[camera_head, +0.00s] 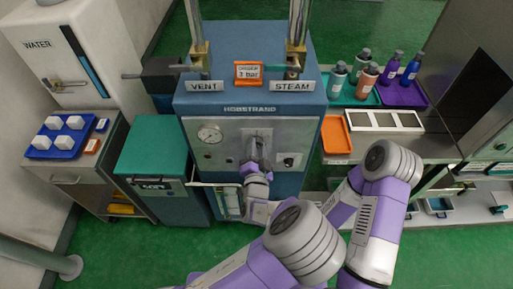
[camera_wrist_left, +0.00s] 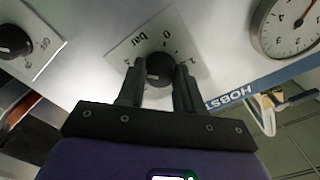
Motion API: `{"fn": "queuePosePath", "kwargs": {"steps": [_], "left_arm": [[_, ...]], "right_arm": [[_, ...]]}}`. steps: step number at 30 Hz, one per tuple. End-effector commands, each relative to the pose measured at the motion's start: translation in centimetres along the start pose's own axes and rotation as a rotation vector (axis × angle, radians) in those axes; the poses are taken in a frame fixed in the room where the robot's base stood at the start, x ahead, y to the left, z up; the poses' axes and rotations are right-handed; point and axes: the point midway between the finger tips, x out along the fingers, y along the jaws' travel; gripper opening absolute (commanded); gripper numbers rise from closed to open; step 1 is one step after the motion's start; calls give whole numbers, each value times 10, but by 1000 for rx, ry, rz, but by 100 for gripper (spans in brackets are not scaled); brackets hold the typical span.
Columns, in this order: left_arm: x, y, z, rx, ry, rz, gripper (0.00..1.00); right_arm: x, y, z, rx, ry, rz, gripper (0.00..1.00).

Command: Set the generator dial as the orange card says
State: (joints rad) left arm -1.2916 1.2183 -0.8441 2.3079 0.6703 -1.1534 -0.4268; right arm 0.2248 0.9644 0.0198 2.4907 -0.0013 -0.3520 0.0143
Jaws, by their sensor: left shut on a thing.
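The orange card (camera_head: 248,73) stands on top of the blue generator (camera_head: 190,108), between the VENT and STEAM labels, and appears to read "3 bar". The dial is a black knob (camera_wrist_left: 160,68) on a pale plate marked "bar" (camera_wrist_left: 186,44); the plate also shows in the head view (camera_head: 258,135). My left gripper (camera_head: 257,163) is at the generator's front panel; in the left wrist view its fingers (camera_wrist_left: 159,78) are shut on the dial knob from both sides. The knob's setting is hard to tell. My right gripper is out of view.
A pressure gauge (camera_head: 209,134) is left of the dial and a second black knob (camera_head: 288,160) is to its right. Brass-and-steel pipes rise above the generator. A green-topped cabinet (camera_head: 153,147) stands left; a counter with bottles and trays (camera_head: 345,95) is right.

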Motion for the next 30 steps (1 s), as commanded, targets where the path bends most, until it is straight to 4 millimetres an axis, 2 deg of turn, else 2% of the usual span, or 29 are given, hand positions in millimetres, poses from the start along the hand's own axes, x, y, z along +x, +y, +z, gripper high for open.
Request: {"fn": "queuePosePath", "kwargs": {"steps": [8,14,30], "left_arm": [[0,0,0,-18,0,-2,5],[0,1,1,-98,0,-1,5],[0,2,2,-573,2,-2,5]], "right_arm": [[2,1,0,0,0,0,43],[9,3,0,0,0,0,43],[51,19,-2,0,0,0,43]]}}
